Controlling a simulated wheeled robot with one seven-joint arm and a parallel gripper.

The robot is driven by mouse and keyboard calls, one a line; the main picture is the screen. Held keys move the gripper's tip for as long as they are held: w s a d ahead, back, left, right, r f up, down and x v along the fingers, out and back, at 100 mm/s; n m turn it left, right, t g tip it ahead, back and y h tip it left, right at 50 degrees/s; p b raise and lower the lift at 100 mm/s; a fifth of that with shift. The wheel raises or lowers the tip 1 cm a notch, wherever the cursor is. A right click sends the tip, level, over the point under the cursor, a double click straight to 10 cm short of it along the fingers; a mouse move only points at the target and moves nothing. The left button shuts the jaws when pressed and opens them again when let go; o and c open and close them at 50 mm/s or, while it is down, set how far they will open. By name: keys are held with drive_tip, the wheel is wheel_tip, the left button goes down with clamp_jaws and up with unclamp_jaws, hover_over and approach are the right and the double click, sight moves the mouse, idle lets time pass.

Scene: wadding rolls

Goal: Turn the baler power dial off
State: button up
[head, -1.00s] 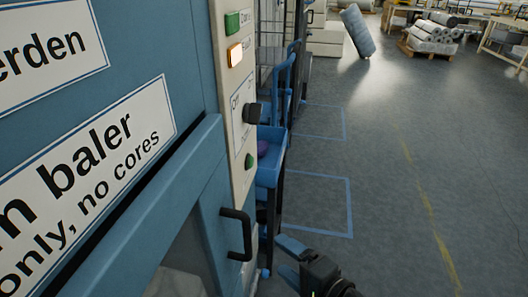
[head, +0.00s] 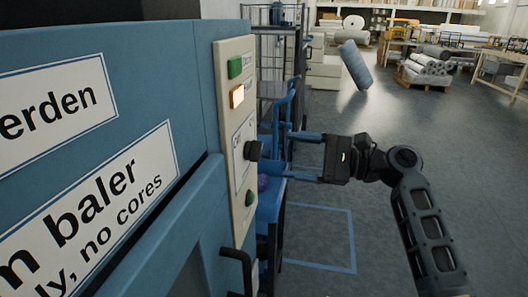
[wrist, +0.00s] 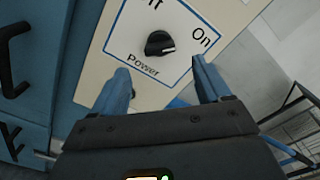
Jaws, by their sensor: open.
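The black power dial (head: 253,150) stands out from the cream control panel of the blue baler. In the wrist view the dial (wrist: 159,43) sits inside a blue-framed label reading "Power", with "On" to its right and a partly cut-off word above. Its light mark points right, roughly toward "On". My gripper (head: 290,156) is open and empty, to the right of the dial in the head view, with its blue fingers pointing at the panel. In the wrist view my gripper (wrist: 161,68) has a finger on either side below the dial, apart from it.
Green (head: 235,67) and lit orange (head: 237,96) buttons sit above the dial, and another green button (head: 250,196) below. A black door handle (head: 240,266) juts out under the panel. A blue cart (head: 270,208) stands just behind. Open floor lies right.

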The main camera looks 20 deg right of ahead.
sight(261, 152)
drive_tip(key=x, duration=0.7)
drive_tip(key=shift+w+a+p, duration=0.1)
drive_tip(key=shift+p, duration=0.3)
drive_tip(key=shift+c, duration=0.4)
drive_tip(key=c, duration=1)
drive_tip(key=shift+o, duration=0.2)
drive_tip(key=shift+f+n+b, duration=0.15)
drive_tip(key=shift+n+b, duration=0.25)
drive_tip(key=n+b, duration=1.4)
drive_tip(key=n, duration=0.3)
drive_tip(key=shift+b, duration=0.35)
